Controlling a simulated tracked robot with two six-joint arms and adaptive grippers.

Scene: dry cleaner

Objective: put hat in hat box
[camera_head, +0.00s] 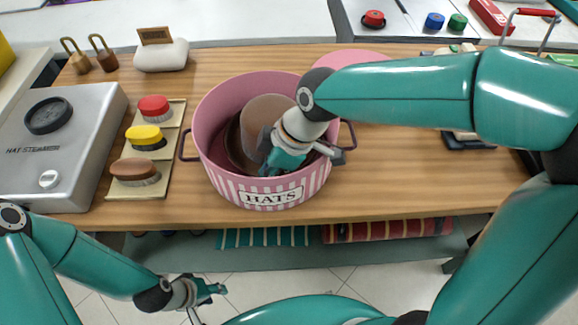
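The pink striped hat box (216,178), labelled HATS, stands open on the wooden counter. The brown hat (268,110) is inside it, crown up, with its dark brim low in the box. My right gripper (300,160) reaches into the box at the hat's right front side. Its fingers spread around there, but whether they grip the hat is hidden. My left gripper (212,303) is in front of the counter, low, with its fingers apart and empty.
A pink lid (348,57) lies behind the box, partly covered by my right arm. Left are a hat steamer (70,150) and several brushes on a tray (115,190). Free counter lies right of the box.

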